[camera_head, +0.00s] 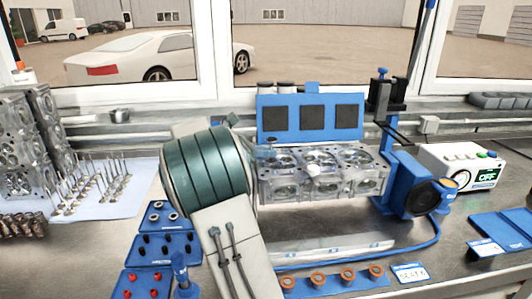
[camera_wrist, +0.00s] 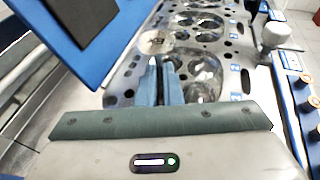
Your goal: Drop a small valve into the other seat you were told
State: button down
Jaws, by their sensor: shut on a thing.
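My gripper (camera_wrist: 161,72) shows in the wrist view with its two blue fingers close together, shut on a small valve (camera_wrist: 155,42) whose round, marked face appears just past the fingertips. They are over the grey cylinder head (camera_wrist: 122,82), near its seats (camera_wrist: 205,68). I cannot tell whether the valve touches the head. In the head view, the cylinder head (camera_head: 350,184) lies on a blue stand, and my arm covers its left end and most of the gripper. Other valves (camera_head: 95,185) stand upright on a pale mat at the left.
A blue board (camera_head: 310,118) with dark panels stands close behind the cylinder head. A pale rounded knob (camera_wrist: 275,36) sticks up at its front side. A blue tray with copper-coloured rings (camera_head: 347,278) is in front. A white box reading OFF (camera_head: 460,167) stands at the right.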

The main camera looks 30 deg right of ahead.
jog(key=shift+f, duration=0.1)
jog(key=c, duration=1.5)
grip_release()
